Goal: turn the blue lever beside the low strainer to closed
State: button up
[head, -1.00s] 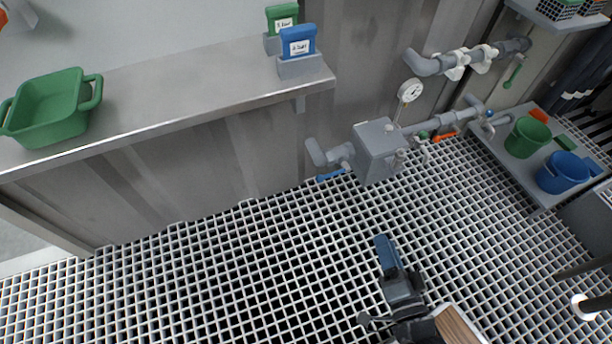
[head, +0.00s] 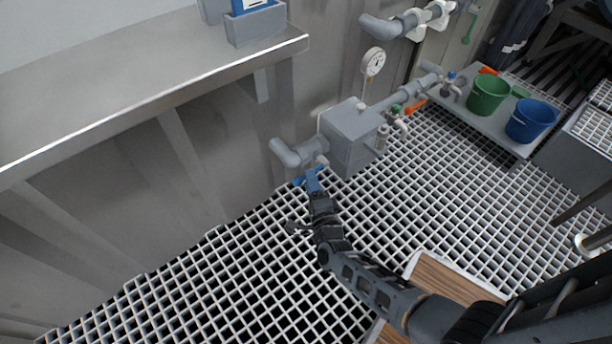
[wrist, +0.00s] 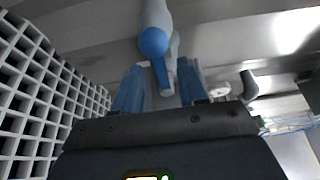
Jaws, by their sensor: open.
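The low strainer is a grey box (head: 350,138) on a pipe close above the floor grating. The blue lever (head: 299,182) sits at the pipe's left end, partly hidden by my gripper (head: 313,179). In the wrist view, the lever's round blue hub (wrist: 153,42) is on the grey pipe, and its handle (wrist: 161,74) points towards the gap between my blue fingertips. My gripper (wrist: 160,82) is open, with one finger on each side of the handle's end. I cannot tell whether either finger touches it.
A steel counter (head: 120,85) overhangs at the left. An orange lever (head: 415,107) and a gauge (head: 374,61) are on the piping to the right. Green (head: 488,95) and blue (head: 531,121) buckets stand on a low shelf. The grating (head: 235,265) in front is clear.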

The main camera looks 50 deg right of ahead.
jog(key=shift+b+x, duration=0.35)
jog(key=shift+x, duration=1.3)
grip_shut()
